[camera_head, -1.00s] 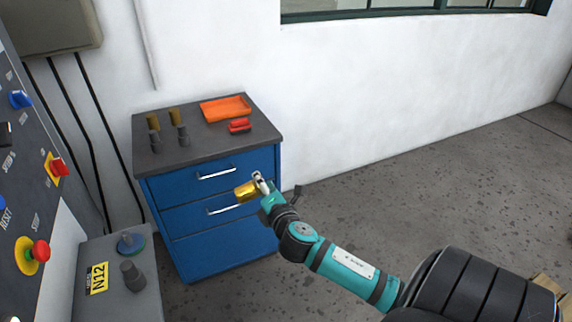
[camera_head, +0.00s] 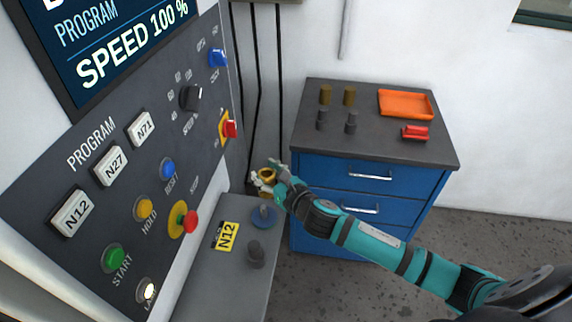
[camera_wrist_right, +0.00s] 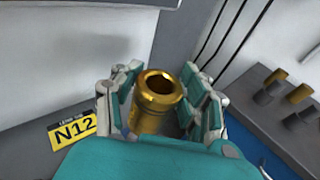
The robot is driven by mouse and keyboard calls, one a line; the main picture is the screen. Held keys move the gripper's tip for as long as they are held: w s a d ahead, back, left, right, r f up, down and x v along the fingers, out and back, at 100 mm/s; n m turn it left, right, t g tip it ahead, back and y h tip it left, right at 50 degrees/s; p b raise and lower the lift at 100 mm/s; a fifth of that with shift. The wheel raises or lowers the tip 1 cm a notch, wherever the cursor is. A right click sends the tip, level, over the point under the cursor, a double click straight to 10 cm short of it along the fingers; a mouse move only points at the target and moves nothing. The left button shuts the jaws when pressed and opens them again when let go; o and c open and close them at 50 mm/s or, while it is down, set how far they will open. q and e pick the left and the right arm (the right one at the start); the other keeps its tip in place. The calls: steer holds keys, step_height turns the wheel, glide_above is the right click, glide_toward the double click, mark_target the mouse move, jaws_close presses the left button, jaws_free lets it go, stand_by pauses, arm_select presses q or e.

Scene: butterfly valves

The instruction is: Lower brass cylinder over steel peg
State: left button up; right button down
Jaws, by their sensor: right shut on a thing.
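The brass cylinder (camera_head: 267,175) is held in my right gripper (camera_head: 268,181) above the far end of the grey ledge. In the right wrist view the hollow brass cylinder (camera_wrist_right: 155,100) stands between the two finger sets, its open ring end toward the camera. Below the gripper, on the ledge, a blue round base (camera_head: 264,217) carries a short grey peg (camera_head: 264,210). The cylinder is apart from it. A dark grey knobbed piece (camera_head: 256,253) stands nearer on the ledge. No peg shows in the wrist view. My left gripper is out of view.
The grey ledge (camera_head: 215,285) bears a yellow N12 label (camera_head: 226,236) and adjoins the control panel (camera_head: 130,190) on the left. A blue drawer cabinet (camera_head: 370,185) on the right holds brass and grey cylinders, an orange tray (camera_head: 406,104) and a red part (camera_head: 415,132).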

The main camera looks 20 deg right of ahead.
steer(key=shift+w+a+r+n, duration=0.2)
steer(key=shift+w+a+n, duration=0.2)
steer(key=shift+a, duration=0.1)
steer(key=shift+w+a+f+y, duration=0.1)
steer(key=shift+a+y, duration=0.2)
steer(key=shift+y, duration=0.1)
steer(key=shift+s+f+b, duration=0.2)
steer(key=shift+f+b, duration=0.1)
steer(key=shift+b, duration=0.25)
steer(key=shift+w+f+b, duration=0.1)
steer(key=shift+f+b, duration=0.55)
steer(key=shift+f, duration=0.05)
steer(key=b, duration=0.5)
glide_above(263, 206)
steer(key=shift+f, duration=2.05)
steer(key=shift+f+b, duration=0.4)
steer(key=shift+f, duration=0.6)
steer(key=shift+f+b, duration=1)
steer(key=shift+f, duration=0.6)
